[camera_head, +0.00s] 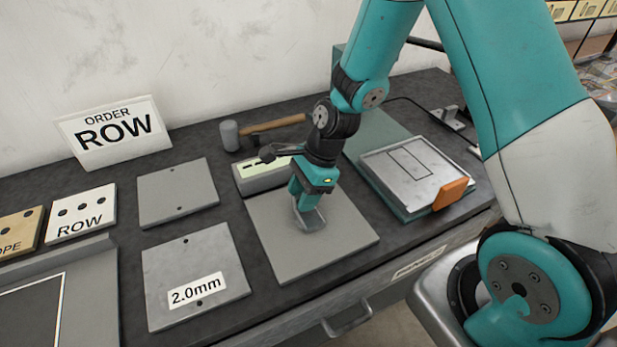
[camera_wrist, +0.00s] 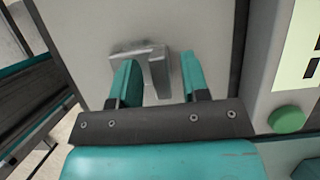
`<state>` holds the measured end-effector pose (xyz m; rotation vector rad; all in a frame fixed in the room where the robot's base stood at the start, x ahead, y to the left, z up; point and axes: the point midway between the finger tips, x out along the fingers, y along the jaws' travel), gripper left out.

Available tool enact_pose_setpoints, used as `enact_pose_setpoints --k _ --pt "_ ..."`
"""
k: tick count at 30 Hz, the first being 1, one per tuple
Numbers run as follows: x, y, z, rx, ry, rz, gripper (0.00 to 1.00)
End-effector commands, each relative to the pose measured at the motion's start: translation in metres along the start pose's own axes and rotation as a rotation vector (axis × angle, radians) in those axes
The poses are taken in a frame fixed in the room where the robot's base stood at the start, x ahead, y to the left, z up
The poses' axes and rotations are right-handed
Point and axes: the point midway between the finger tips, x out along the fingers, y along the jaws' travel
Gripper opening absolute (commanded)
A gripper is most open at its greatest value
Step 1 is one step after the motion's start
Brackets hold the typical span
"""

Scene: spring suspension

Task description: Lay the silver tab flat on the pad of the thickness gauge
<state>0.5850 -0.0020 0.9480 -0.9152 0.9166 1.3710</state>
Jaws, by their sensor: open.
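The silver tab (camera_head: 309,221) is on a flat grey plate (camera_head: 345,240) below my gripper (camera_head: 307,205). In the wrist view the silver tab (camera_wrist: 157,70) looks bent or angled, with one part reaching between my fingers (camera_wrist: 160,78). The fingers are open on either side of it; I cannot tell whether they touch it. A pale box with a display (camera_head: 262,176) stands at the back edge of the grey plate and looks like the thickness gauge. Its display and green button (camera_wrist: 287,119) show at the right in the wrist view.
A teal fixture with a pale outlined plate (camera_head: 440,175) and orange block (camera_head: 452,193) stands to the right. A hammer (camera_head: 230,135) lies behind. Left are a "2.0mm" plate (camera_head: 180,262), another grey plate (camera_head: 178,190) and an "ORDER ROW" sign (camera_head: 113,130).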

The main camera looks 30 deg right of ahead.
Motion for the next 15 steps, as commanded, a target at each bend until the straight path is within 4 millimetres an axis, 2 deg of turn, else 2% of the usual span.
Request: enact_pose_setpoints --k 12,15 --pt "-0.084 -0.001 -0.001 0.001 0.0 -0.008 0.42" --pt "-0.1 -0.001 -0.001 0.001 0.0 -0.005 0.42"
